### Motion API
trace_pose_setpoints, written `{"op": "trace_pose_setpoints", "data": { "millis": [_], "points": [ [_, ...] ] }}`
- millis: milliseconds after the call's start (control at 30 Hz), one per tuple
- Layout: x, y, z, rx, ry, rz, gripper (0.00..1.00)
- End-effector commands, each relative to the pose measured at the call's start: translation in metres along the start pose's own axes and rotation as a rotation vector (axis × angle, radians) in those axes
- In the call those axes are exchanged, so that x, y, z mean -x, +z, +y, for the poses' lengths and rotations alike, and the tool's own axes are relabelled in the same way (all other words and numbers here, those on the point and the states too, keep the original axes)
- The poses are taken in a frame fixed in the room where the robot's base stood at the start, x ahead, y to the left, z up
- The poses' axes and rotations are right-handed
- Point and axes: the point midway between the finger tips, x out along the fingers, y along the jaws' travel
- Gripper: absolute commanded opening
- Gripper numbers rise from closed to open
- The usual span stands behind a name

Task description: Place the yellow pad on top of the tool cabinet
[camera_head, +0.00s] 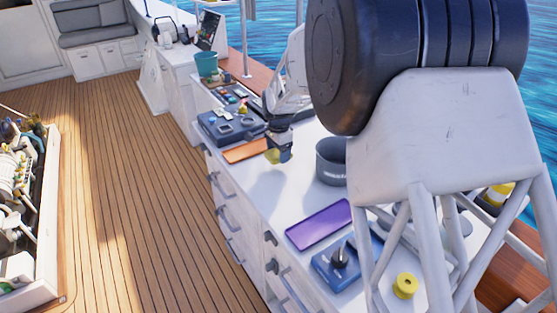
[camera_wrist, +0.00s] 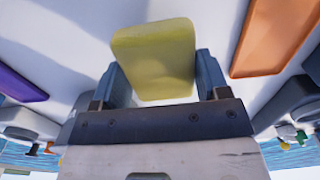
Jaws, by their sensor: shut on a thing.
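The yellow pad (camera_wrist: 155,58) is held between the two fingers of my gripper (camera_wrist: 160,85), one on each side, in the wrist view. In the head view my gripper (camera_head: 279,150) is over the white tool cabinet (camera_head: 262,200), and a small part of the pad (camera_head: 272,156) shows below it. The pad appears to be above the cabinet top, with a soft shadow on the white surface nearby. Its exact height is hard to tell. My arm hides part of the cabinet's right side.
A purple tray (camera_head: 319,224), a blue device (camera_head: 338,268) and a yellow spool (camera_head: 405,285) are nearer. White top between them is clear.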

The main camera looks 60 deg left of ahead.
Motion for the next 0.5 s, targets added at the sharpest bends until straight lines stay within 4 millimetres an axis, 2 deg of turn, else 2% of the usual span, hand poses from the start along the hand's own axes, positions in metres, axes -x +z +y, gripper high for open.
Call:
{"op": "trace_pose_setpoints", "data": {
  "millis": [267, 500],
  "points": [
    [-0.003, 0.0, 0.0, 0.0, 0.001, 0.0, 0.45],
    [-0.025, 0.0, 0.0, 0.0, 0.0, 0.0, 0.45]
  ]
}}
